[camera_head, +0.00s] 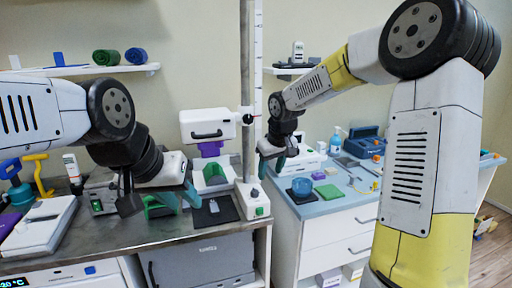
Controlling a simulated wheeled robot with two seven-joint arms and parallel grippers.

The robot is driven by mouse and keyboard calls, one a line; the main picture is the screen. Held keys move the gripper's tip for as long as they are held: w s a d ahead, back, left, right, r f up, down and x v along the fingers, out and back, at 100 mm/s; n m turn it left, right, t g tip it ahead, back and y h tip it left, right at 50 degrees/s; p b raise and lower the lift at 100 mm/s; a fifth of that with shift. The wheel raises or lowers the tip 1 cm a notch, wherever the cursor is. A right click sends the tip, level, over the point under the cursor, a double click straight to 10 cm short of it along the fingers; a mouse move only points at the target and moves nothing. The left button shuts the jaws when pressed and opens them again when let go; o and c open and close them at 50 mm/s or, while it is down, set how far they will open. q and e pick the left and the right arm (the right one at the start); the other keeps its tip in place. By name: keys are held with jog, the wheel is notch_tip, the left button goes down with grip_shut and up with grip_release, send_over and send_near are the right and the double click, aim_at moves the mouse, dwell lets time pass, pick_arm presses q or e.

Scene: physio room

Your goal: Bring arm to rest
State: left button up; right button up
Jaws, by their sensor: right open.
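My left arm comes in from the left over the metal worktop. Its gripper (180,199) is low over the worktop, with teal fingers near a green item (157,207) and a dark pad (215,211). Whether its fingers are apart or hold something is not clear. My right arm comes in from the right, bent at a high elbow. Its gripper (271,164) points down with teal fingers apart, at the left end of the blue-topped cabinet (338,202), beside the upright post. I see nothing between its fingers.
A white device (208,125) and a tall post (249,90) stand at the worktop's back right. A shelf (100,70) holds green and blue rolls.

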jog(key=s+d+r+m, duration=0.1)
jog(key=s+d+r, duration=0.25)
jog(key=s, duration=0.35)
jog(key=s+d+r+m, duration=0.1)
jog(key=s+d+r, duration=0.2)
jog(key=s+r, duration=0.3)
jog(key=s+d+m+t, duration=0.2)
jog(key=s+m, duration=0.1)
jog(key=s, duration=1.2)
jog(key=shift+s+d+f+y, duration=0.2)
jog(key=shift+d+f+y, duration=0.15)
jog(key=shift+f+y, duration=0.1)
